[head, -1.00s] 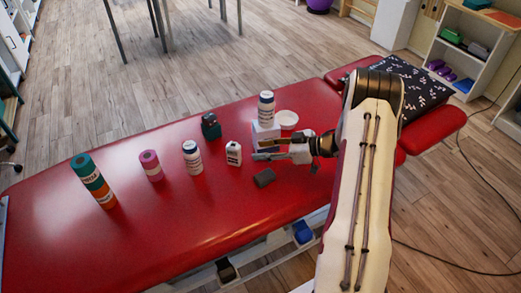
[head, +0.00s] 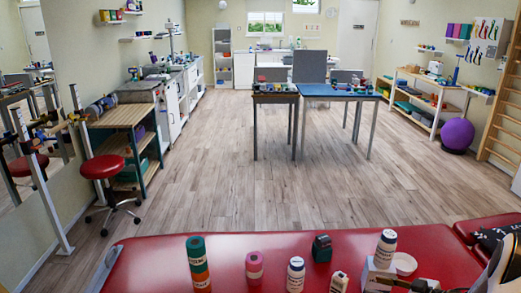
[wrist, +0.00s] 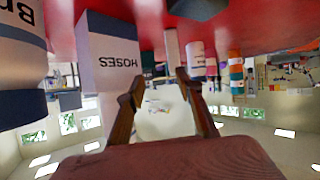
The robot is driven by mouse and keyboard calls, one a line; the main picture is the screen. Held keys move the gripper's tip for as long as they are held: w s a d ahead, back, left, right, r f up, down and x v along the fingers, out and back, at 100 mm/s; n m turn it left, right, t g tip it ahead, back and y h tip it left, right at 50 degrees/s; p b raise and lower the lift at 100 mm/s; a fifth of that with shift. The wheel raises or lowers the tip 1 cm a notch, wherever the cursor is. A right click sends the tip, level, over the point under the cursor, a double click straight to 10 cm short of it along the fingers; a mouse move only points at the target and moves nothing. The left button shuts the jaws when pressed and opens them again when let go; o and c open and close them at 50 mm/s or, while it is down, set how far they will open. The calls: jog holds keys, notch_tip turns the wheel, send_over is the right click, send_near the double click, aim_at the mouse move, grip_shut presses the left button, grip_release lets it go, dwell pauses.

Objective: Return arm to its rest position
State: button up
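My gripper (head: 424,286) is only partly in the head view, at the bottom right edge, close to the right of the white box (head: 378,278). In the upside-down wrist view, its two fingers (wrist: 160,92) stand apart with nothing held between them. The white box, lettered HOSES, shows beside the fingers in the wrist view (wrist: 112,62). Most of my arm is outside the head view.
The floor beyond is open.

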jog(key=w+d+r+m+t+h, duration=0.1)
jog(key=d+r+h, duration=0.25)
jog(key=r, duration=0.35)
jog(key=w+d+r+m+h, duration=0.1)
jog(key=w+d+r+h, duration=0.1)
jog(key=r+h, duration=0.35)
jog(key=s+a+r+m+h, duration=0.2)
jog(key=s+r, duration=0.2)
jog(key=r, duration=0.4)
jog(key=s+a+r+m+h, duration=0.1)
jog(key=s+a+r+m, duration=0.15)
jog(key=r, duration=0.45)
jog(key=s+a+g+y, duration=0.1)
jog(key=s+a, duration=0.6)
jog(key=s, duration=0.3)
jog(key=s+a+m+g+y, duration=0.1)
jog(key=s+a+g, duration=0.1)
jog(key=s+a, duration=0.5)
jog(key=s+a+m+g+y, duration=0.1)
jog(key=s+a, duration=0.6)
jog(key=s, duration=0.7)
jog(key=shift+s+a+f+g+y, duration=0.15)
jog(key=shift+s+a+g+y, duration=0.1)
jog(key=shift+g+y, duration=0.3)
